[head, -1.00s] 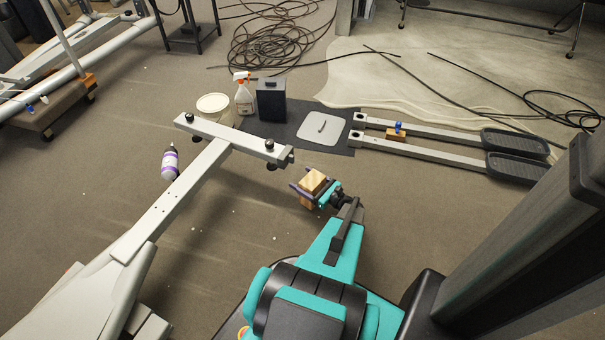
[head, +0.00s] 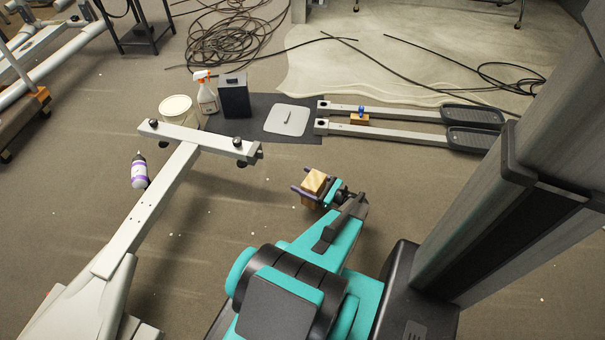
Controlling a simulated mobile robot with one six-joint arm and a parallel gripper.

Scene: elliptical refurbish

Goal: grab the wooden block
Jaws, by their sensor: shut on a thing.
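The wooden block (head: 314,183) is a light brown cuboid near the middle of the head view. My gripper (head: 310,190) is shut on it, with a dark finger on either side. The block appears to be above the brown carpet, but its exact height cannot be told. My teal arm reaches up to it from the bottom of the picture.
A grey metal frame with a crossbar (head: 200,140) lies to the left. Behind it are a white bucket (head: 176,110), a spray bottle (head: 206,95), a dark box (head: 235,96) and a dark mat (head: 270,127). Two pedal bars (head: 390,137) lie right. Carpet around the gripper is clear.

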